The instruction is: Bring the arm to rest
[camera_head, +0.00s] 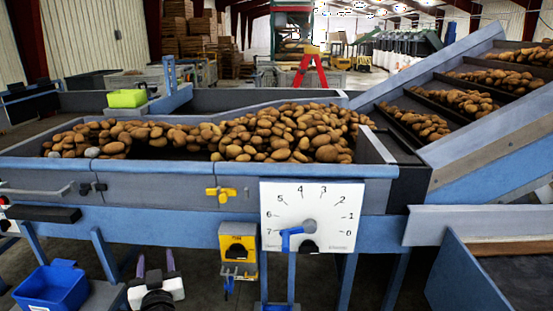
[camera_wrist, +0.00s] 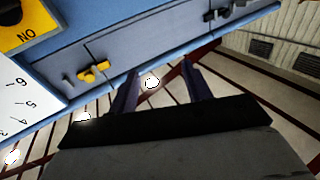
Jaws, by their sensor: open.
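My gripper (camera_head: 156,262) is low in front of the grader, left of the yellow switch box, with its two dark purple fingers pointing up and apart. In the wrist view my gripper (camera_wrist: 160,72) is open and nothing is between its fingers. The grader's blue-grey side wall (camera_wrist: 150,38) lies beyond the fingertips, and a yellow latch handle (camera_wrist: 94,73) shows to their left. No object touches the fingers in either view.
A white dial plate (camera_head: 313,192) with a blue pointer near 7 and a yellow switch box (camera_head: 238,250) are on the grader's front. A blue bin (camera_head: 52,288) stands lower left. Potatoes (camera_head: 290,132) fill the hopper above. A sloped conveyor (camera_head: 470,95) rises right.

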